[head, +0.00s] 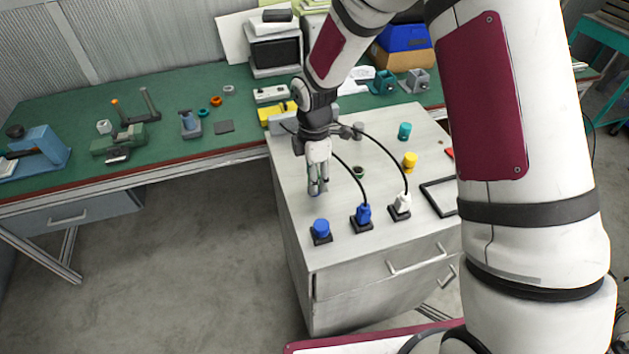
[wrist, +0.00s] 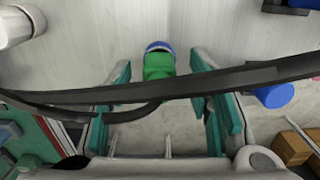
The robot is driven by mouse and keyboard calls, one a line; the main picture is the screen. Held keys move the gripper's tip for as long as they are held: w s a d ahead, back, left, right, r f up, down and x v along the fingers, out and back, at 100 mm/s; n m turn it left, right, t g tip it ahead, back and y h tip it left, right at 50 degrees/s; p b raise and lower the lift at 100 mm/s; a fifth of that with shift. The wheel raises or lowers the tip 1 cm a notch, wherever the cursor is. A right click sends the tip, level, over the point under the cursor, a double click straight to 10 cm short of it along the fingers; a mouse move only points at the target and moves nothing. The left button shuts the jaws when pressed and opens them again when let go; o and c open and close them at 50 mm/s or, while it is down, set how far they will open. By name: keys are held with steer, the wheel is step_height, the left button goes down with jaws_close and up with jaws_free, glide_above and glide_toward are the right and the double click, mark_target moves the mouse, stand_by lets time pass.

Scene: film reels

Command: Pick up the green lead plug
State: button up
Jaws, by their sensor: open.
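The green lead plug (wrist: 159,66) shows in the wrist view at the centre, a short green body with a blue and white rim at its far end. My gripper (wrist: 160,78) is open, with a teal-padded finger on either side of the plug's near part. A black cable (wrist: 230,80) crosses in front of the plug and fingers and hides part of them. I cannot tell whether the pads touch the plug. In the head view my gripper (head: 318,188) points down over the left part of the grey cabinet top (head: 290,195); I cannot make out the green plug there.
A blue plug (head: 363,213) and a white plug (head: 402,201), both with black cables, stand in dark bases near the front edge. A blue cap (head: 321,228) is left of them. Yellow (head: 410,160) and teal (head: 404,131) pieces stand further back. A cluttered green bench (head: 70,105) lies behind.

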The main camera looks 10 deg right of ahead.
jaws_close()
stand_by(0.3)
